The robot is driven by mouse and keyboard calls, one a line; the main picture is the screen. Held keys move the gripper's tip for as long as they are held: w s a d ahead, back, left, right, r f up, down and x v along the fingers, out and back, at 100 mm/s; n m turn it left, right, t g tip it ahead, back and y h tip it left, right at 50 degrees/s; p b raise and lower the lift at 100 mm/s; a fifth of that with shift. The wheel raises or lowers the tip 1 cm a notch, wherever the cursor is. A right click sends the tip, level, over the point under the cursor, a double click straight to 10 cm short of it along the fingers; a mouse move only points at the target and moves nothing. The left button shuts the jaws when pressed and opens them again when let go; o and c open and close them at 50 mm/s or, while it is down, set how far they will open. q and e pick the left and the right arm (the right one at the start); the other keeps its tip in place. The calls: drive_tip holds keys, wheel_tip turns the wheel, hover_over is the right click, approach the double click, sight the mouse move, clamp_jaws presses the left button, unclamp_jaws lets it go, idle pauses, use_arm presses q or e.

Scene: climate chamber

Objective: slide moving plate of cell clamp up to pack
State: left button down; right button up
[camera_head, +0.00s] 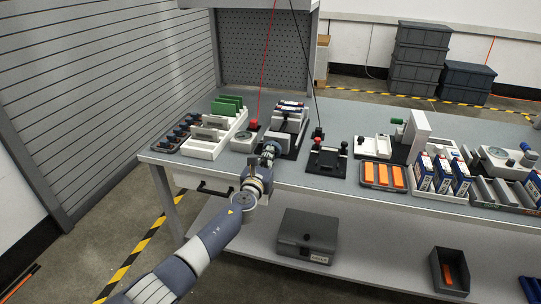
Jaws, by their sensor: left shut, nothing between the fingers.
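The cell clamp (298,142), with a dark base and grey plates, stands on the workbench left of centre. A blue and white pack (291,104) sits at its far end. A grey block (286,124) that looks like the moving plate is on the near side of the pack; any gap between them is too small to tell. My left gripper (270,149) is shut and empty at the clamp's near left end. It hides part of that end, and I cannot tell whether it touches the clamp. My right gripper is out of view.
A white rack with green boards (228,104) stands left of the clamp. A device with a red knob (245,139) is close beside my gripper. A black fixture (327,159) stands to the right. Red and black cables hang above. The bench's back middle is clear.

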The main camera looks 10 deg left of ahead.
use_arm(q)
drive_tip(key=shift+w, duration=0.35)
drive_tip(key=shift+s+p, duration=0.5)
drive_tip(key=shift+s, duration=0.05)
drive_tip(key=shift+s+p, duration=0.45)
drive_tip(key=shift+s, duration=0.3)
drive_tip(key=shift+s+p, duration=0.45)
drive_tip(key=shift+s, duration=0.2)
drive_tip(key=shift+s+p, duration=0.45)
drive_tip(key=shift+s, duration=0.6)
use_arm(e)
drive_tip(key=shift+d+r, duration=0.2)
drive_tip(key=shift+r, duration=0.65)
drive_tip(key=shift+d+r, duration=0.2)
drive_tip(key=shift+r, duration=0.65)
